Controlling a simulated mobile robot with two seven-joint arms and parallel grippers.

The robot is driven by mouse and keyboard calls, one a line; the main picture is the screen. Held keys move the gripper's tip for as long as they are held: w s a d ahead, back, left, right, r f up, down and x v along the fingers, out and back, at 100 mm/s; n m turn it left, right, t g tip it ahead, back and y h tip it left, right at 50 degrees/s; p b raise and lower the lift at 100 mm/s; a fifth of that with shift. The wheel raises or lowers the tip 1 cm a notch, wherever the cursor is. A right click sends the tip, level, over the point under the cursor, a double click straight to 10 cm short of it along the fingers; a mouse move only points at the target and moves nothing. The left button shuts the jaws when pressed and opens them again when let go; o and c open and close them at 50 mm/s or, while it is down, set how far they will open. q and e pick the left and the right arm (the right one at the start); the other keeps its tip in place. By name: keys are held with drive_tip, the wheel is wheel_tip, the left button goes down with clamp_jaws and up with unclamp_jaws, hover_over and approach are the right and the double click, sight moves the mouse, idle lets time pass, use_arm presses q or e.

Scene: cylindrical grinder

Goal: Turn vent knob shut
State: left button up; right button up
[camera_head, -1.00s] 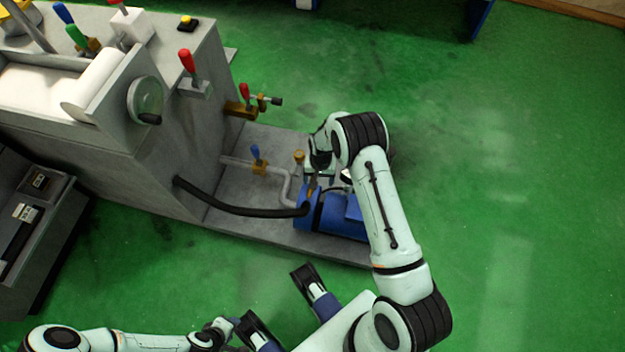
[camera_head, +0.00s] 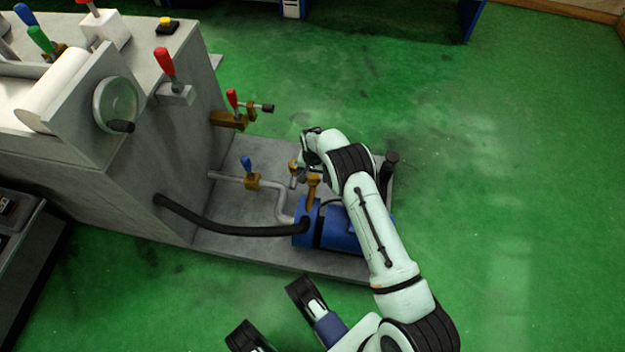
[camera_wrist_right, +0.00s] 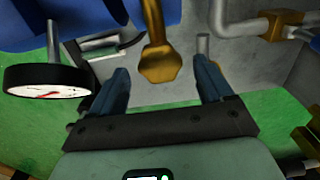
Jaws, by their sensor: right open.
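A brass knob (camera_head: 312,186) that looks like the vent knob stands on the blue pump (camera_head: 340,230). In the right wrist view the brass knob (camera_wrist_right: 160,65) hangs into the space between my two fingertips in the picture, with room on both sides. My right gripper (camera_wrist_right: 161,78) is open and holds nothing. I cannot tell whether the fingers are level with the knob in depth. In the head view my right wrist is just behind the knob and its fingers are mostly hidden.
A pressure gauge (camera_wrist_right: 47,80) is close to the left finger. A grey pipe with a blue-handled brass valve (camera_head: 252,180) runs left of the pump. A black hose (camera_head: 225,223) joins the pump to the grinder (camera_head: 170,160). Green floor to the right is free.

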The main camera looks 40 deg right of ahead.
sight(313, 178)
use_arm(q)
drive_tip(key=shift+s+a+f+g+b, duration=0.1)
drive_tip(key=shift+s+f+g+b, duration=0.1)
drive_tip(key=shift+s, duration=0.3)
drive_tip(key=shift+s+f+g+b, duration=0.1)
drive_tip(key=shift+s+f+b, duration=0.1)
drive_tip(key=shift+s, duration=0.25)
use_arm(e)
drive_tip(key=shift+f, duration=1.65)
drive_tip(key=c, duration=1)
drive_tip(key=shift+c, duration=0.2)
